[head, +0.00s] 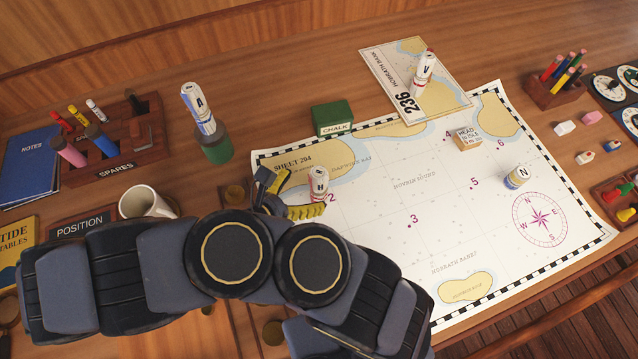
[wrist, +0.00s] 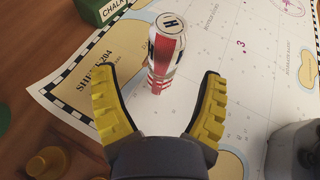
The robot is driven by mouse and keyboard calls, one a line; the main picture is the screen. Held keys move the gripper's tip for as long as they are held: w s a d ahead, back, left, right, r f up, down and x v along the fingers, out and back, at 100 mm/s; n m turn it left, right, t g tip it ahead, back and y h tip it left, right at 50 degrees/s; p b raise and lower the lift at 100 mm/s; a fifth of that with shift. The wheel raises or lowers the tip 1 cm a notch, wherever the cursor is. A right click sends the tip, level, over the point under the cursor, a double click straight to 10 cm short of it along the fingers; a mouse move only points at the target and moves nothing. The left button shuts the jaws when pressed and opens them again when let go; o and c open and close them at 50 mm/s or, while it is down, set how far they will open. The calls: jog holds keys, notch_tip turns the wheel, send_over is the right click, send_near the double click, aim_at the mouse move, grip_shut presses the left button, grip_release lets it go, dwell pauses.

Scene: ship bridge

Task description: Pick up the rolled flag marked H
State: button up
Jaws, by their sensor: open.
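The rolled flag marked H (head: 319,183) stands upright on the chart near its upper left, by the number 2. It is white with red, and its top carries a black H. In the wrist view the flag (wrist: 167,50) is just beyond the fingertips, roughly centred between them. My gripper (head: 291,196) is open and empty, close to the flag's left side; its yellow-padded fingers also show in the wrist view (wrist: 160,82), spread apart. In the head view the near finger hides the flag's lower part.
Flag A (head: 199,108) stands in a green holder. Flag V (head: 423,72) stands on a small chart, and flag N (head: 517,177) on the large chart (head: 380,245). A chalk box (head: 332,118), a mug (head: 146,203) and a spares rack (head: 115,166) are nearby.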

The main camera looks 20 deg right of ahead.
aim_at(312, 187)
jog(key=x, duration=0.4)
jog(key=shift+s+d, duration=0.1)
jog(key=shift+d, duration=0.2)
jog(key=c, duration=1.2)
jog(key=shift+r, duration=0.1)
